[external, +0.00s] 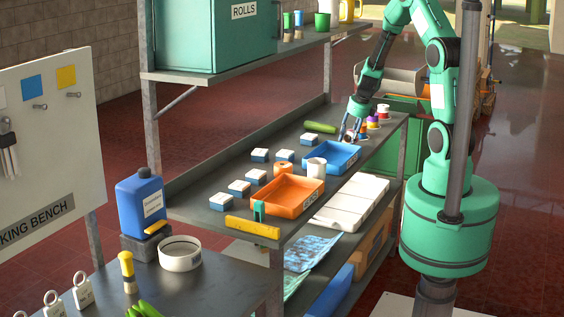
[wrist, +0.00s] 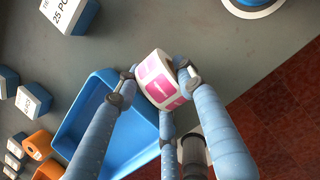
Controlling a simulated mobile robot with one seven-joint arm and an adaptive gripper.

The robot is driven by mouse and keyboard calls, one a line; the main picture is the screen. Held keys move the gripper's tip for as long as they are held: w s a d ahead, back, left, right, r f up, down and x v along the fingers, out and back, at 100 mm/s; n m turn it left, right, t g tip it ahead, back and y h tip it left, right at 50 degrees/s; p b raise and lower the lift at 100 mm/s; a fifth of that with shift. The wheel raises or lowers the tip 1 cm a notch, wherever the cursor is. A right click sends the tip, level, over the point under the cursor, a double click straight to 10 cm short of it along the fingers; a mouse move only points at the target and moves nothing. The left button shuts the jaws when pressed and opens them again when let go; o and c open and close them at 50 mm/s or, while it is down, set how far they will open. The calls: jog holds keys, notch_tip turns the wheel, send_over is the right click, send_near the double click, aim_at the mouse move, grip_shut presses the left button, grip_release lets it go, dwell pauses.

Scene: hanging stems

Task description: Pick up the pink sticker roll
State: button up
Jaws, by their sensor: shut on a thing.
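The pink sticker roll (wrist: 158,84), a white roll with pink labels, is between the fingers of my gripper (wrist: 156,76) in the wrist view. The fingers are shut on it from both sides, and a third finger shows below it. In the external view my gripper (external: 350,134) points down at the far part of the shelf, just behind the blue tray (external: 357,151). The roll is small and mostly hidden by the fingers there. I cannot tell whether it is touching the shelf.
Several colored rolls (external: 372,122) stand right of my gripper. A green cucumber (external: 320,127) lies to its left. An orange tray (external: 310,197), a white cup (external: 316,167), an orange roll (external: 283,169) and several blue-and-white boxes (external: 285,155) are nearer. An upper shelf (external: 250,62) overhangs the left side.

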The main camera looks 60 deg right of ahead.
aim_at(349, 130)
notch_tip(349, 130, up, 9)
jog(key=shift+f+p, duration=0.1)
jog(key=shift+p, duration=1)
